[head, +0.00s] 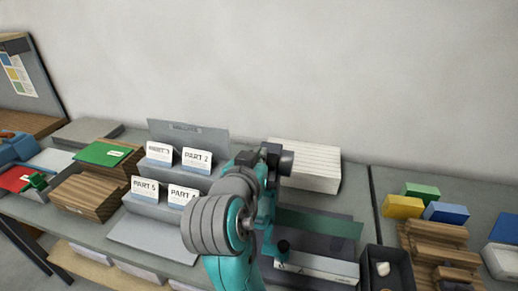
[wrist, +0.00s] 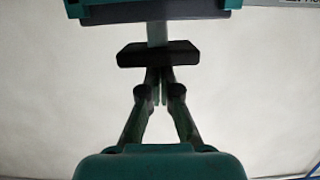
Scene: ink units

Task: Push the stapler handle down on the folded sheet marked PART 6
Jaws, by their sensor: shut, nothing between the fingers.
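In the wrist view my gripper (wrist: 159,84) is shut and empty, its fingertips together close beside a black bar-shaped pad (wrist: 158,53). The pad sits on a grey stem below a dark and teal body (wrist: 155,10); this looks like the stapler and its handle. I cannot tell whether the fingertips touch the pad.
A tiered grey stand (head: 160,232) holds cards marked PART 2, PART 4 and PART 5 on the left. A white paper stack (head: 318,165) stands behind my arm. A dark bin (head: 368,257) and wooden steps (head: 430,245) are at right.

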